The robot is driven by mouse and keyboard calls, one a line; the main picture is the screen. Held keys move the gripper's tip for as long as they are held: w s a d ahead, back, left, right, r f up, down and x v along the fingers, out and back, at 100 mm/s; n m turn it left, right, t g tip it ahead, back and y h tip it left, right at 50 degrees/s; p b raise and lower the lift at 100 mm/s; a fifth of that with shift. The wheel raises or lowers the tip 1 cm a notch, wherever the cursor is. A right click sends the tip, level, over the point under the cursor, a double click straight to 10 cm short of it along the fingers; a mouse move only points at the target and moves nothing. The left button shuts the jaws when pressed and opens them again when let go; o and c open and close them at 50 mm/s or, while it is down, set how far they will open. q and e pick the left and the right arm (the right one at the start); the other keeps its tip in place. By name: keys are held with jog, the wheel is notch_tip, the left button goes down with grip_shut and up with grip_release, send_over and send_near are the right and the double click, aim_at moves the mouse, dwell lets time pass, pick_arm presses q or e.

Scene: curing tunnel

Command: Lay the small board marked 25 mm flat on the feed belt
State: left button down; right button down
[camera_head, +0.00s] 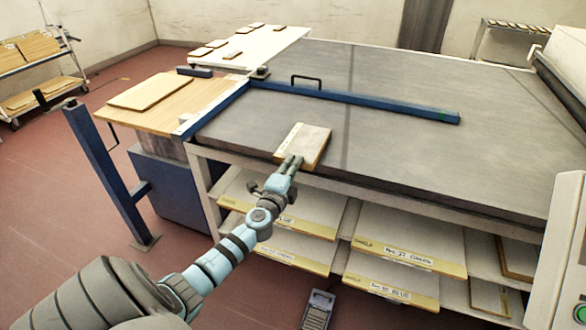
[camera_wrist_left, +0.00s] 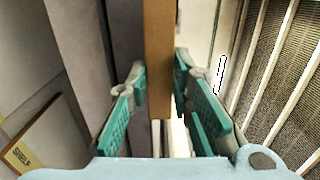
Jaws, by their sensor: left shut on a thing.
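A small board (camera_head: 306,143) with a pale face and a wood-coloured edge is held at the front edge of the wide grey belt surface (camera_head: 400,150). Its marking is too small to read. My left gripper (camera_head: 289,163) is shut on its near end. In the left wrist view the board (camera_wrist_left: 159,60) shows edge-on between the green finger pads (camera_wrist_left: 158,95). In the head view it overlaps the belt's front edge. I cannot tell if it touches the belt. My right gripper is not in view.
A blue bar (camera_head: 360,101) with a black handle crosses the belt behind the board. Shelves (camera_head: 410,255) with labelled boards are under the front edge. A wooden side table (camera_head: 165,95) with a board stands at left. The belt right of the held board is clear.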

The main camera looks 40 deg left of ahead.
pick_arm(q)
jog(key=c, duration=1.4)
grip_release()
jog(key=shift+c, duration=0.2)
